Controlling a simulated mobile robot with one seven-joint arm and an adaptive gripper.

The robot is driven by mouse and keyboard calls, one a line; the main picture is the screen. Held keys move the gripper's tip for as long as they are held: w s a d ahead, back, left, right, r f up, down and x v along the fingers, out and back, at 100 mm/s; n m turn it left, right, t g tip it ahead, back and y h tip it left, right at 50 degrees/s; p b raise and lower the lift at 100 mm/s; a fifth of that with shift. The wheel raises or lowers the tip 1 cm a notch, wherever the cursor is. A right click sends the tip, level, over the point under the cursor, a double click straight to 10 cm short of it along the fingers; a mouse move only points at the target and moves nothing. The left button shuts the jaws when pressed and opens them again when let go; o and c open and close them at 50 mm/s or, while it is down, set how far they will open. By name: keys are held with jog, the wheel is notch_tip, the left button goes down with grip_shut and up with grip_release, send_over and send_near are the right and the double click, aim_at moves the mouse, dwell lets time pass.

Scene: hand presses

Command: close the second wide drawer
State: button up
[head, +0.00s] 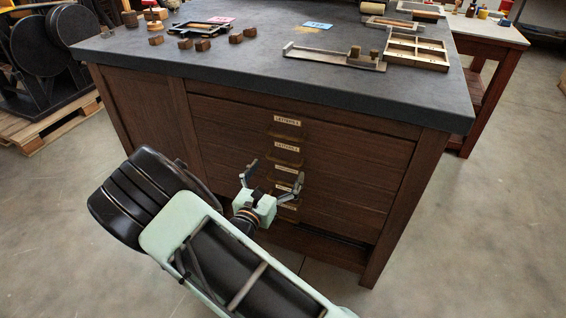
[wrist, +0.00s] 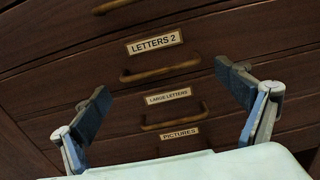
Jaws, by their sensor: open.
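The second wide drawer is the one labelled "LETTERS 2" (wrist: 155,42), with a brass handle (wrist: 160,70) below its label. In the head view this drawer (head: 350,150) is second from the top in the dark wooden cabinet. Its front looks about level with its neighbours; I cannot tell whether it stands slightly out. My gripper (head: 274,172) is open and empty in front of the cabinet, facing the handles. In the wrist view its two fingers (wrist: 163,85) are spread wide, with the handles of the second and third drawers between them. No contact with a handle shows.
The top drawer (head: 350,120) is above, and the "LARGE LETTERS" drawer (wrist: 168,97) and "PICTURES" drawer (wrist: 180,133) are below. The dark worktop (head: 235,70) overhangs the cabinet and carries trays and small wooden blocks. Open floor (head: 450,230) lies to the right.

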jog(key=v, duration=0.7)
jog(key=shift+r, duration=0.1)
